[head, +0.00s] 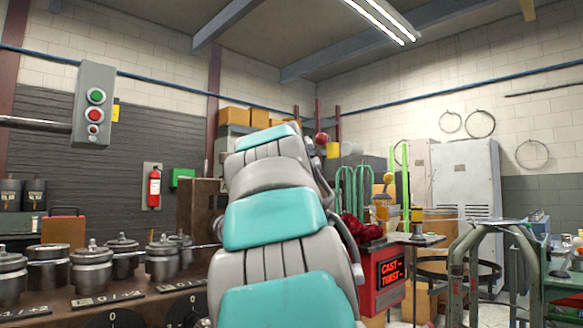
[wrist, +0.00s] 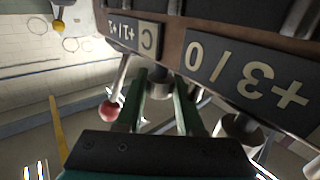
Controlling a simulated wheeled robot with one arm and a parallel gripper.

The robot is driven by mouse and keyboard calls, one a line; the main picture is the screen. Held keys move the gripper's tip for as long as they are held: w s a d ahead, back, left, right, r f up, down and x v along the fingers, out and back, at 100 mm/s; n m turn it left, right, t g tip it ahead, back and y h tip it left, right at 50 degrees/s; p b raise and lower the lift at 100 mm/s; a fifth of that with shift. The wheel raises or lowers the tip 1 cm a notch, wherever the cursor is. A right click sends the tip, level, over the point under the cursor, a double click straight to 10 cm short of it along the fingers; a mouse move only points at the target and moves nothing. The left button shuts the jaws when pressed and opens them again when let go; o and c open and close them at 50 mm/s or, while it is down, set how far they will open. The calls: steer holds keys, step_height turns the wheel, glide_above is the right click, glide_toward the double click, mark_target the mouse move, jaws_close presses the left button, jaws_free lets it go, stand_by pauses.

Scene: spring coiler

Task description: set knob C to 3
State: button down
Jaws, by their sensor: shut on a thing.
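In the wrist view, a dark plate marked C (wrist: 148,38) shows upside down on the panel. A grey round knob (wrist: 160,88) sits just below and beside this plate. My gripper (wrist: 158,82) has its two green fingers on either side of this knob and is shut on it. The knob's pointer and setting cannot be read. In the head view my arm covers the middle, and my gripper and this knob are hidden behind it.
A plate with 0 and +3 (wrist: 245,75) and another grey knob (wrist: 238,130) are to the right in the wrist view. A red ball (wrist: 109,111) on a rod is close left of the fingers. Metal pots (head: 92,268) line the bench in the head view.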

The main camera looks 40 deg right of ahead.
steer(key=c, duration=0.5)
jaws_free()
steer(key=shift+r+t+y, duration=0.1)
steer(key=shift+t+y, duration=0.2)
steer(key=shift+y, duration=0.1)
